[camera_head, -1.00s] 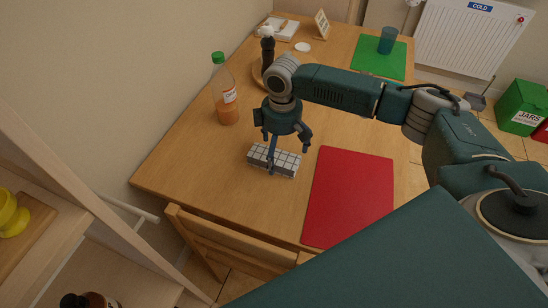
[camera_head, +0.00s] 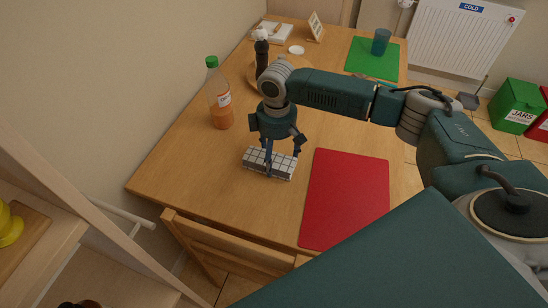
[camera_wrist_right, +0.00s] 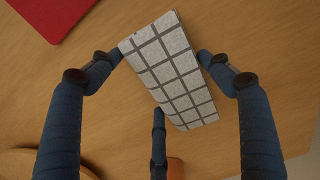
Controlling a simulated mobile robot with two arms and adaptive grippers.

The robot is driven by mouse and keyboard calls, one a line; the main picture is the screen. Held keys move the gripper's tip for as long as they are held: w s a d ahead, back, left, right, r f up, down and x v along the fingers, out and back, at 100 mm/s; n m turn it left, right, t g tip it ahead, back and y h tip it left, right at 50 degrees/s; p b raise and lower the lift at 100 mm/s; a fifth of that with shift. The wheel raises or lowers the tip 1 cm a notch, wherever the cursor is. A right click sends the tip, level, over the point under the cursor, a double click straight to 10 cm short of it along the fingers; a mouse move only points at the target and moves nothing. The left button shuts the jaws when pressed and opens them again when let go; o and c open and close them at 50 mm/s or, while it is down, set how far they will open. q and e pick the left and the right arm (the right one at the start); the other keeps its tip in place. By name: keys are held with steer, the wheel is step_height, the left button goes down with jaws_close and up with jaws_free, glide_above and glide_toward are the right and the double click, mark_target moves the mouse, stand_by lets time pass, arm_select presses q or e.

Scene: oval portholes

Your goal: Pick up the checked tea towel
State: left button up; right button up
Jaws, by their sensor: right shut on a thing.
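The checked tea towel (camera_head: 284,170) is a folded white block with dark grid lines, at the near left part of the wooden table, left of the red mat. My right gripper (camera_head: 272,158) is over it, pointing down, with its fingers shut on the towel. In the right wrist view the towel (camera_wrist_right: 175,75) lies between the fingers (camera_wrist_right: 163,65), with two at its sides and one by its lower edge. The towel looks low at the table surface; I cannot tell if there is a gap below. My left gripper is not in view.
The red mat (camera_head: 345,200) lies right of the towel. An orange-filled bottle with a green cap (camera_head: 220,98) and a dark pepper mill (camera_head: 261,58) stand behind it. A chair (camera_head: 225,240) stands at the near edge.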

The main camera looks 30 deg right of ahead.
mark_target(276, 155)
step_height(276, 155, up, 20)
steer(key=shift+f, duration=0.15)
